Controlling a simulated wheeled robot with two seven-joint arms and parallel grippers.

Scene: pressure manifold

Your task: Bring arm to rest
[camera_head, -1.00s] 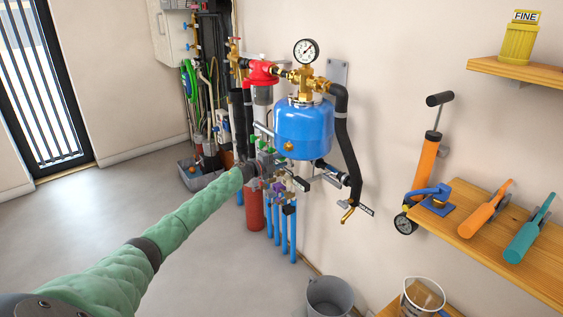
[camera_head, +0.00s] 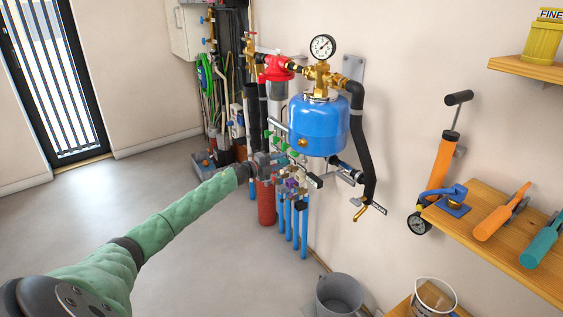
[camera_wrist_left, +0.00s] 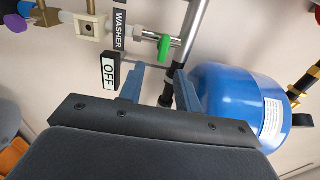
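My left arm, in a green padded sleeve, reaches in from the lower left in the head view. Its gripper (camera_head: 264,160) is in front of the manifold's valves, left of the blue pressure vessel (camera_head: 318,127). In the left wrist view the two blue-grey fingers (camera_wrist_left: 158,82) are apart, with nothing gripped. A pipe with a dark section shows in the gap. A green valve handle (camera_wrist_left: 164,47) is just beyond the fingertips, near the WASHER label (camera_wrist_left: 119,27). A black OFF tag (camera_wrist_left: 109,73) is beside one finger. My right gripper is not in view.
A pressure gauge (camera_head: 322,47) tops the manifold. Blue pipes (camera_head: 290,225) and a red cylinder (camera_head: 266,203) hang below it. A grey bucket (camera_head: 338,295) stands on the floor. A wooden shelf (camera_head: 480,225) with tools is at right. The floor at left is clear.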

